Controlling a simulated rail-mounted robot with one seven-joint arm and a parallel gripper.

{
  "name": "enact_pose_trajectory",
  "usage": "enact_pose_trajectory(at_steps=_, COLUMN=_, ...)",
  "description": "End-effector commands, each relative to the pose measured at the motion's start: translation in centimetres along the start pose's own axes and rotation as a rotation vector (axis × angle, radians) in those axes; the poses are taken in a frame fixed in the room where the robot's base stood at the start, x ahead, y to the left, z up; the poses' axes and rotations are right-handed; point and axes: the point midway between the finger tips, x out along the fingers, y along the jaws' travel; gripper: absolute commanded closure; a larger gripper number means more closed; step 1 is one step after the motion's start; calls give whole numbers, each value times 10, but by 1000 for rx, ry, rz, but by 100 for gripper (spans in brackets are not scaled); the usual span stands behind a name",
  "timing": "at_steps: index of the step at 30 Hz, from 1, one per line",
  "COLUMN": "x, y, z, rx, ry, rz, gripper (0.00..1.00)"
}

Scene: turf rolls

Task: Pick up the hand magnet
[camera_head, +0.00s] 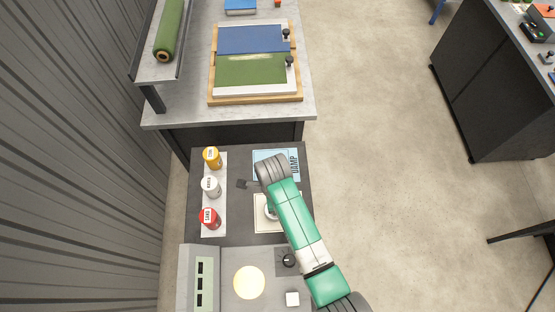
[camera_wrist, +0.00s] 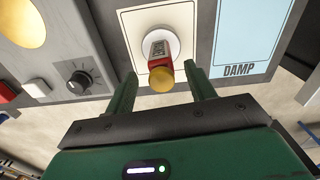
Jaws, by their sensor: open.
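What appears to be the hand magnet (camera_wrist: 163,65) stands on a cream square in the wrist view. It has a white round base, a red body with a dark label, and a yellow end facing the camera. My gripper (camera_wrist: 160,72) is open, with one green finger on each side of the yellow end. Whether either finger touches it I cannot tell. In the head view my green and grey arm reaches over the cream square (camera_head: 262,228) and hides most of the magnet; only part of its pale base shows (camera_head: 268,211).
A blue DAMP card (camera_wrist: 245,40) lies beside the cream square. A black dial (camera_wrist: 79,79) is on the other side. Orange (camera_head: 212,158), white (camera_head: 211,187) and red (camera_head: 209,219) containers stand in a row at the left. A bench with framed blue and green panels (camera_head: 252,70) is beyond.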

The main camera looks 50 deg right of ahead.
Motion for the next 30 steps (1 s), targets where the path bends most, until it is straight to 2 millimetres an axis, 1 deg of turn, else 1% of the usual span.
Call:
enact_pose_trajectory(at_steps=4, x=9, y=-1, z=0, rx=0, ry=0, rz=-1, gripper=45)
enact_pose_trajectory(at_steps=9, x=41, y=-1, z=0, rx=-1, ry=0, rz=1, gripper=45)
enact_pose_trajectory(at_steps=12, x=52, y=-1, z=0, rx=-2, ry=0, rz=-1, gripper=45)
enact_pose_trajectory(at_steps=15, x=55, y=-2, z=0, rx=-2, ry=-1, rz=-3, gripper=45)
enact_pose_trajectory(at_steps=20, x=55, y=-2, z=0, rx=-2, ry=-1, rz=-3, gripper=45)
enact_pose_trajectory(at_steps=21, x=55, y=-2, z=0, rx=-2, ry=-1, rz=-3, gripper=53)
enact_pose_trajectory(at_steps=23, x=55, y=-2, z=0, rx=-2, ry=-1, rz=-3, gripper=65)
enact_pose_trajectory(at_steps=24, x=55, y=-1, z=0, rx=-2, ry=-1, rz=-3, gripper=73)
enact_pose_trajectory(at_steps=28, x=55, y=-1, z=0, rx=-2, ry=-1, rz=-3, gripper=98)
enact_pose_trajectory(at_steps=30, x=54, y=-2, z=0, rx=-2, ry=-1, rz=-4, gripper=100)
